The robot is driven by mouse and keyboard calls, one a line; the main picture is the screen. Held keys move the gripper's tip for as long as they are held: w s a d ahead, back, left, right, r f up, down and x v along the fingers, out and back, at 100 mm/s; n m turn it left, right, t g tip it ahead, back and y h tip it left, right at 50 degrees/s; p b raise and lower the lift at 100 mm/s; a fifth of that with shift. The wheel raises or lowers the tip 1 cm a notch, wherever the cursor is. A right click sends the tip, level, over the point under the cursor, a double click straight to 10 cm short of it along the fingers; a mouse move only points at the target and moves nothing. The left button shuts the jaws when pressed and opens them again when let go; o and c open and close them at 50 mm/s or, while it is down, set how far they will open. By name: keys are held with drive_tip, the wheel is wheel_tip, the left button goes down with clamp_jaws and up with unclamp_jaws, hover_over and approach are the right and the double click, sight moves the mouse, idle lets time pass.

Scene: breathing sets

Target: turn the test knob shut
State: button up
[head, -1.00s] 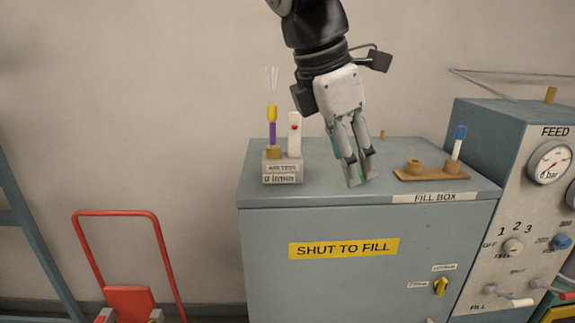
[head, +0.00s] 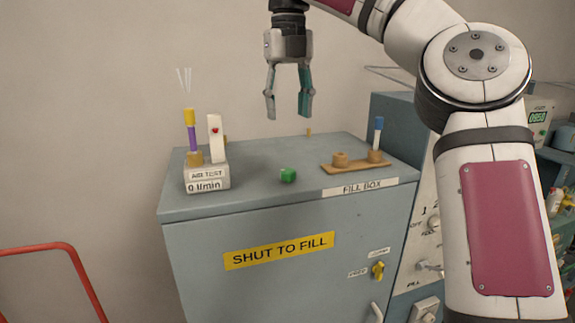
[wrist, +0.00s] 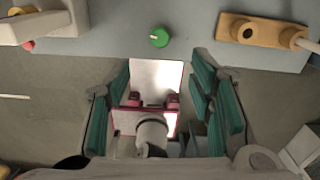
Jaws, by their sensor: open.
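A small green knob (head: 288,175) sits on the grey top of the fill box (head: 185,262). In the wrist view the green knob (wrist: 159,37) shows from above with a pale mark on its face. My gripper (head: 288,108) is open and empty, pointing down in the air above and behind the knob in the head view. In the wrist view my gripper (wrist: 160,95) has its fingers spread wide, and the knob lies beyond them. A white air test meter (head: 208,178), reading 0 l/min, stands left on the box and holds a purple tube with a yellow cap.
A wooden holder (head: 342,167) with a blue-capped tube (head: 378,133) stands right on the box top. A gauge panel (head: 400,240) stands at right, partly hidden by my arm. A red frame (head: 60,262) is at lower left.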

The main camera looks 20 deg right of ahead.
sight(288, 170)
wheel_tip(288, 170, down, 13)
drive_tip(key=p, duration=0.3)
drive_tip(key=c, duration=1.2)
